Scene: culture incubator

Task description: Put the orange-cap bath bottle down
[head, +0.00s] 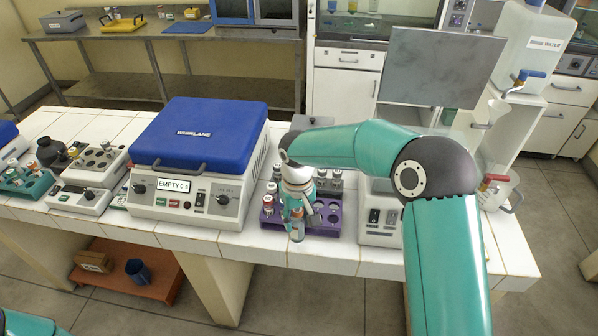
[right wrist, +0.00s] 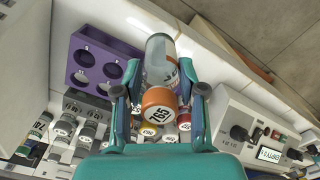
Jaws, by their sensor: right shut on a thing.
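My right gripper (head: 296,212) is shut on the orange-cap bottle (right wrist: 159,62). In the head view the bottle (head: 298,229) hangs below the gripper, at the front edge of the purple rack (head: 328,230). Whether its base touches anything is hidden. The purple rack also shows in the right wrist view (right wrist: 88,42), beside the bottle, with several empty holes. My left gripper is not in view.
Several capped bottles (head: 268,204) stand at the rack's left side. Grey-capped vials (head: 335,180) stand behind it. The blue-lidded centrifuge (head: 205,140) is left of the rack, and a white device with a panel (head: 380,225) is right. White tiled bench (head: 300,258) shows in front.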

